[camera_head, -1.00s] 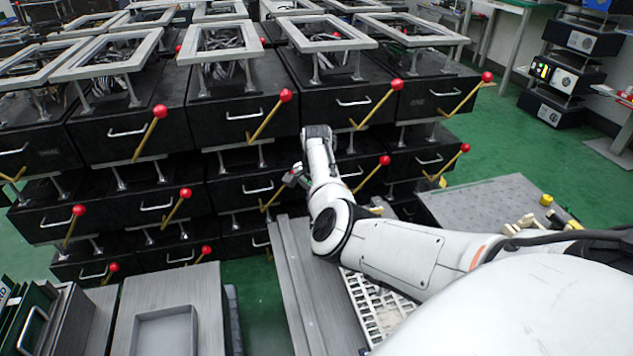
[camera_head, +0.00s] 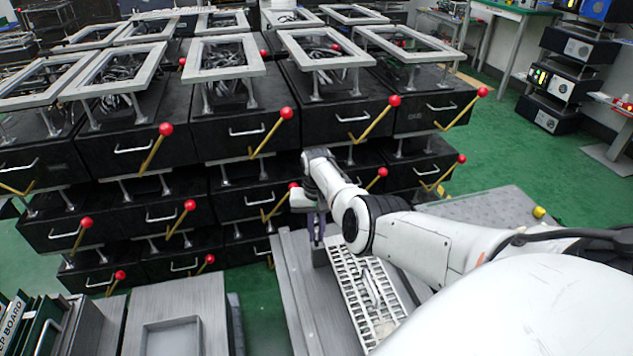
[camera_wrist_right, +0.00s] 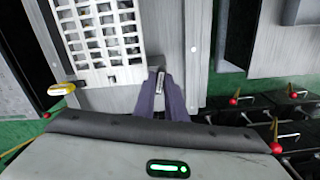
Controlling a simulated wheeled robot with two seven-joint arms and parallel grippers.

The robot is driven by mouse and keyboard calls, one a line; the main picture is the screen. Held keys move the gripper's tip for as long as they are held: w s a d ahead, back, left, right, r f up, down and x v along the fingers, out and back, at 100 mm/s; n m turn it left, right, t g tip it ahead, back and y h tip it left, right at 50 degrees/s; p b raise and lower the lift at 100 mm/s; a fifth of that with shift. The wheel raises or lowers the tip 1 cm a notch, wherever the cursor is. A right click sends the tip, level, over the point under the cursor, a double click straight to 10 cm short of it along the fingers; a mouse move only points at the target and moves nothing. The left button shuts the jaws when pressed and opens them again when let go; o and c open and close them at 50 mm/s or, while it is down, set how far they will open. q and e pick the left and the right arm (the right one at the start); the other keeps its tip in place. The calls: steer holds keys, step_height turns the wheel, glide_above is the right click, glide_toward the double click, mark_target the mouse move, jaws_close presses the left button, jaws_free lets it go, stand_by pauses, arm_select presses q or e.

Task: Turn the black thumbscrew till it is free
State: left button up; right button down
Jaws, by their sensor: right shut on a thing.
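My right gripper (camera_head: 316,228) points down at the far end of a grey bench plate (camera_head: 300,295), beside a white slotted rack. In the right wrist view the gripper's dark fingers (camera_wrist_right: 161,95) are shut on a small grey piece (camera_wrist_right: 160,82) at the plate. Most of that piece is hidden between the fingers. I cannot make out a black thumbscrew in either view. My left gripper is not in view.
The white rack (camera_head: 344,292) holds several grey strips and also shows in the right wrist view (camera_wrist_right: 101,52). Black boxes with red-knobbed levers (camera_head: 286,114) stand close behind. A grey tray (camera_head: 172,342) lies at the lower left. Green floor shows between.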

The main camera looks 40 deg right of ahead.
mark_target(317, 235)
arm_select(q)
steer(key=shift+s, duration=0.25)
arm_select(e)
steer(key=shift+n, duration=1.2)
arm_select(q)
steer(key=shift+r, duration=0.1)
arm_select(e)
steer(key=c, duration=1.8)
jaws_free()
steer(key=shift+r, duration=0.1)
